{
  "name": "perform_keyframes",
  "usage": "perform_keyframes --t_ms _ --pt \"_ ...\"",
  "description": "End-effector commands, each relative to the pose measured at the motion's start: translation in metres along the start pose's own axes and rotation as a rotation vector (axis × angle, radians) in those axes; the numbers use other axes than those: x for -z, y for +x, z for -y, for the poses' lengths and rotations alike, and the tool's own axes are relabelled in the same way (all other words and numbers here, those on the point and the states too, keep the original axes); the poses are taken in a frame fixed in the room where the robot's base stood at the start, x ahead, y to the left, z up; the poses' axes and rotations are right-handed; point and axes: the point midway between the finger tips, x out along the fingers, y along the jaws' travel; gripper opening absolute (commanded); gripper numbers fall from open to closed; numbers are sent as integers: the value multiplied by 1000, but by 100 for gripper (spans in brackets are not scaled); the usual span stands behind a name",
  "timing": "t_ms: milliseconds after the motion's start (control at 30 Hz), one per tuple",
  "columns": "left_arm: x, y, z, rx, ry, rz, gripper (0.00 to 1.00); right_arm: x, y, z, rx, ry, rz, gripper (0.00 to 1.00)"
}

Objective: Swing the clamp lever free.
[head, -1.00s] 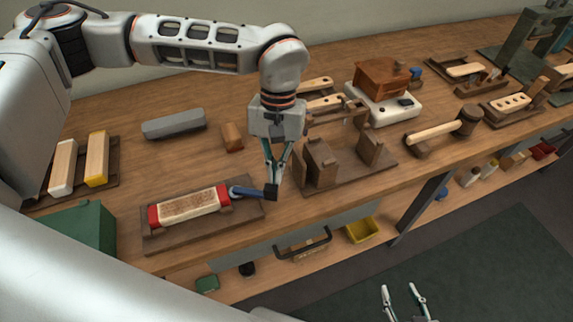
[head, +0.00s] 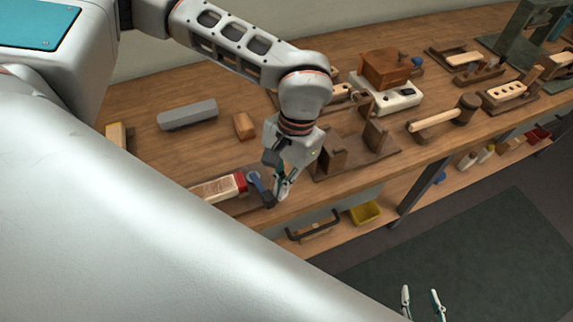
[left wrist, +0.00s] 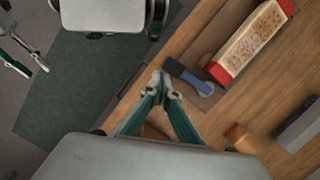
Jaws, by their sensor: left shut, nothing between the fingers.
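The clamp holds a pale brush block (head: 215,189) between red ends, on a dark base board; it also shows in the left wrist view (left wrist: 250,40). Its blue lever (head: 255,181) with a black end (head: 268,200) points toward the bench's front edge, across the block's length. The lever also shows in the left wrist view (left wrist: 192,80). My left gripper (head: 281,196) is shut and empty, its fingertips right beside the lever's black end; I cannot tell whether they touch. My right gripper (head: 423,298) is open and empty, low in front of the bench.
A brown wooden fixture (head: 355,155) stands close right of my left gripper. A grey bar (head: 187,115) and a small wooden block (head: 244,126) lie behind the clamp. A yellow bin (head: 366,213) is on the lower shelf. My own body hides the bench's left front.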

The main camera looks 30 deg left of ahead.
Motion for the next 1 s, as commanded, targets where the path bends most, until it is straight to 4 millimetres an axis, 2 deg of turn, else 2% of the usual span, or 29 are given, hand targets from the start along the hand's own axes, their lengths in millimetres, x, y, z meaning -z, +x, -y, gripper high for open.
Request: perform_keyframes --t_ms 400,1000 --pt "-13 4 1 0 -3 1 0 -5 -1 1 2 -1 11 40" --pt "-17 4 2 1 -3 10 0 -6 -2 1 3 -4 12 40"
